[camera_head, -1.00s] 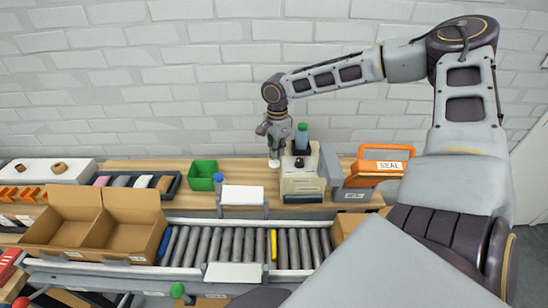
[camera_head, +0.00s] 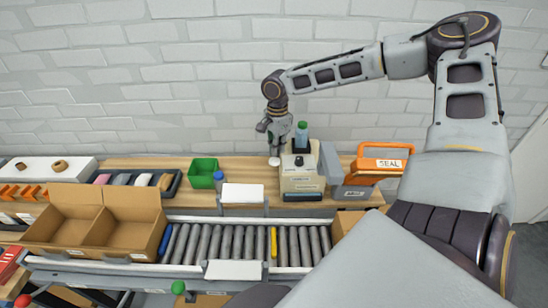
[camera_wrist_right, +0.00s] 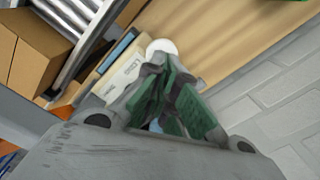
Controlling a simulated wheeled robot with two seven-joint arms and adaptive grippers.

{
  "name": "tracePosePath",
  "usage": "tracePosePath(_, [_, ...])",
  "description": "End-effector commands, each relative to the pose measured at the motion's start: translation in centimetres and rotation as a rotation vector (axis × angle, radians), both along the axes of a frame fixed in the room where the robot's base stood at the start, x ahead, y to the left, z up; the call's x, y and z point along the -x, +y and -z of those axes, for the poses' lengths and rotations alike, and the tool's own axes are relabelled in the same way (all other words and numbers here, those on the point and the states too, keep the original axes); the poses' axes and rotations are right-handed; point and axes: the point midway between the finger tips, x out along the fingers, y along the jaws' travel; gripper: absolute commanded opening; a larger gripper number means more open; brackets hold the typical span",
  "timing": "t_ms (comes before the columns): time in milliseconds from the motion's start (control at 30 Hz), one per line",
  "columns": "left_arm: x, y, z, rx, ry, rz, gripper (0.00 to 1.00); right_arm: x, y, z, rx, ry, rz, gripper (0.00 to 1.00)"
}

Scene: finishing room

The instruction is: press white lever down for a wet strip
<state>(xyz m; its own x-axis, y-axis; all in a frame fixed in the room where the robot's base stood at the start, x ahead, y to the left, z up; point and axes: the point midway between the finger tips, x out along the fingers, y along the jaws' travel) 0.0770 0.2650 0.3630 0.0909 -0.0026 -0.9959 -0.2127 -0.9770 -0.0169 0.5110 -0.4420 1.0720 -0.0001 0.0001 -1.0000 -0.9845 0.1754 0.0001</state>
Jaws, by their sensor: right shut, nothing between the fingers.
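The tape machine (camera_head: 300,178) is a cream box with a dark round part on its front and a green-capped bottle (camera_head: 301,134) on top. The white lever's round knob (camera_head: 274,161) is at the machine's left side. It also shows in the right wrist view (camera_wrist_right: 161,47). My right gripper (camera_head: 274,148) is shut and empty, with its fingers just above the knob. Whether they touch it I cannot tell. In the wrist view its green-padded fingers (camera_wrist_right: 172,88) hide part of the machine. My left gripper is not in view.
An orange-handled SEAL case (camera_head: 376,165) stands right of the machine. A green bin (camera_head: 202,173) and a blue-capped bottle (camera_head: 219,182) stand to the left. A roller conveyor (camera_head: 237,243) runs in front, with an open carton (camera_head: 95,220) at its left end.

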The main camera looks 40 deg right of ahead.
Motion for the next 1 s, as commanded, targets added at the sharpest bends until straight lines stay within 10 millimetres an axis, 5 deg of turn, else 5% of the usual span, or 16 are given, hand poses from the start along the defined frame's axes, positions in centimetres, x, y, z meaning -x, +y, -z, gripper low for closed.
tracePosePath(1000, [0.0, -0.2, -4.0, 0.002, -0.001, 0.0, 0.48, 0.0, 0.0, -5.1, -0.001, 0.0, 0.0, 0.0])
